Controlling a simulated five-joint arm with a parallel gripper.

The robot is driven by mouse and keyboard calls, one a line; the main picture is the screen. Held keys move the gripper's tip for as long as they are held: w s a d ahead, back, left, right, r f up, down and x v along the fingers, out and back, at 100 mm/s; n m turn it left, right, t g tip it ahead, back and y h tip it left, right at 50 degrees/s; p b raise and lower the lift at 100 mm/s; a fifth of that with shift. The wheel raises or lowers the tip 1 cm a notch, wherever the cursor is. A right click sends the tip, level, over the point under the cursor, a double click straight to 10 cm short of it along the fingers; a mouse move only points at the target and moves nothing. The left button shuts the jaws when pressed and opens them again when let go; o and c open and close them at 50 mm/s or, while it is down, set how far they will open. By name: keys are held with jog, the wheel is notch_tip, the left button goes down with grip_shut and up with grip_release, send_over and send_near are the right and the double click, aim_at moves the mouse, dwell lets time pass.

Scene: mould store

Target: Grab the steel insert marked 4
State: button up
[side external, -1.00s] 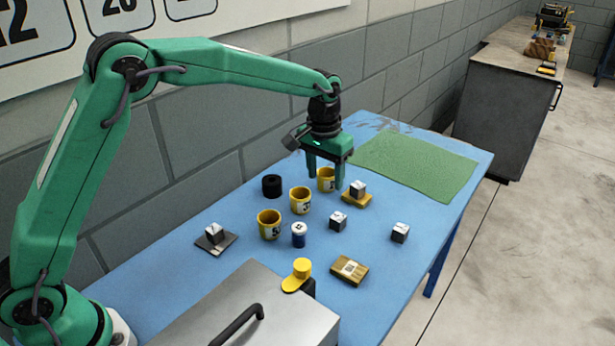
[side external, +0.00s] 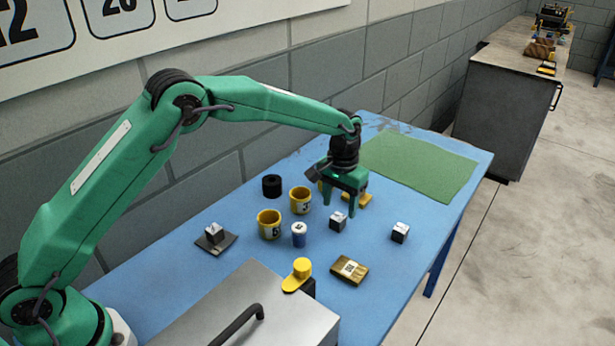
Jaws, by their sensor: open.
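Several small steel cubes with dark lower parts stand on the blue table. One cube (side external: 338,221) is just below my gripper (side external: 342,210), another cube (side external: 400,232) is to the right, and a third cube (side external: 214,233) sits on a dark plate at left. The marks on the cubes are too small to read, so I cannot tell which is 4. My gripper points down, open, with its fingers above the near middle cube; nothing is visibly held.
The green mat (side external: 420,165) is bare.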

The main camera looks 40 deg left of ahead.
aim_at(338, 217)
jog(key=shift+w+a+f, duration=0.1)
jog(key=shift+f, duration=2.55)
grip_shut()
